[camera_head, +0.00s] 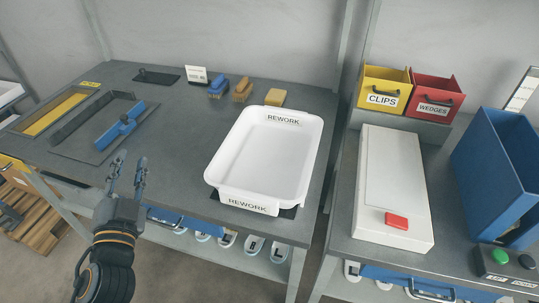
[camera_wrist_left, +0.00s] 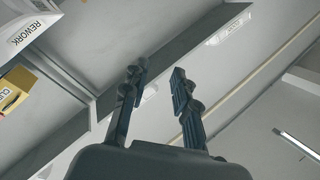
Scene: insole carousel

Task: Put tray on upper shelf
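A white, empty tray (camera_head: 265,155) with REWORK labels on its near and far ends sits on the grey workbench, near its right front edge. In the left wrist view a white surface with a REWORK label (camera_wrist_left: 22,32) shows at the upper left. My right gripper is not in view. I cannot clearly make out an upper shelf.
A blue-handled tool (camera_head: 120,131), brushes (camera_head: 218,87) and a yellow block (camera_head: 275,97) lie on the workbench (camera_head: 180,140). The right bench holds a white box (camera_head: 392,185), yellow CLIPS bin (camera_head: 383,88), red WEDGES bin (camera_head: 434,95) and blue bin (camera_head: 500,165). Metal posts rise behind.

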